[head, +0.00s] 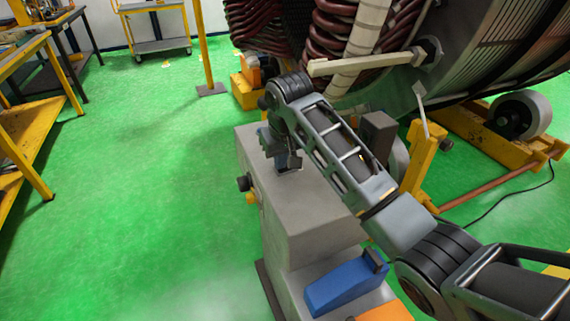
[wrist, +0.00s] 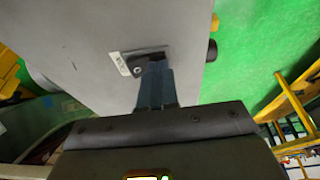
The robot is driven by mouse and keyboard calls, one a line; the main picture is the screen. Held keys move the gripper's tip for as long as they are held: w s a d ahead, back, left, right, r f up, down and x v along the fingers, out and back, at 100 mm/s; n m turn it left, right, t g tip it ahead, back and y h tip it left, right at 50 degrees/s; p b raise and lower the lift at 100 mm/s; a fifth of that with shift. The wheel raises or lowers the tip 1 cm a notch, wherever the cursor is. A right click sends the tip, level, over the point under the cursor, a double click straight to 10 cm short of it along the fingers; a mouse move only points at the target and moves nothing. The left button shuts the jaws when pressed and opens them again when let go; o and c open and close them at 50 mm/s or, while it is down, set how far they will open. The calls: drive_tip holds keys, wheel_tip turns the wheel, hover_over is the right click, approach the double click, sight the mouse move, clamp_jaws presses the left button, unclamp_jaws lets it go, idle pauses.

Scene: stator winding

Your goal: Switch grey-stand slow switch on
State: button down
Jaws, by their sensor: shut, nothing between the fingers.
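The grey stand (head: 300,225) is a box-shaped pedestal in the middle of the head view. Its grey top face (wrist: 95,40) fills much of the wrist view. On that face is a small dark switch (wrist: 138,70) on a pale label plate (wrist: 124,63); the lettering is too small to read. My gripper (wrist: 157,66) is shut and empty, with its fingertips right over the switch's right part, hiding some of it. I cannot tell whether they touch it. In the head view my gripper (head: 290,163) is low over the stand's top, and the switch is hidden there.
A black knob (head: 243,183) and an orange one (head: 252,198) stick out of the stand's left side. A large stator with dark red windings (head: 335,40) rises behind. A blue block (head: 345,284) sits at the stand's front. Green floor (head: 130,190) is clear to the left.

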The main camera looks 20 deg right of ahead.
drive_tip(key=shift+w+d+f, duration=0.1)
drive_tip(key=shift+w, duration=0.05)
drive_tip(key=shift+d, duration=0.15)
drive_tip(key=shift+d+r+p, duration=0.2)
drive_tip(key=shift+d+p, duration=0.35)
drive_tip(key=shift+d, duration=0.05)
drive_tip(key=shift+r, duration=0.1)
drive_tip(key=shift+r+p, duration=0.6)
drive_tip(key=shift+p, duration=0.05)
drive_tip(key=r+p, duration=0.3)
drive_tip(key=shift+a+r, duration=0.2)
drive_tip(key=shift+a, duration=0.1)
drive_tip(key=a+b+v, duration=0.1)
drive_tip(key=a+v, duration=0.1)
drive_tip(key=v, duration=0.7)
drive_tip(key=shift+s+f, duration=0.1)
drive_tip(key=shift+s, duration=0.15)
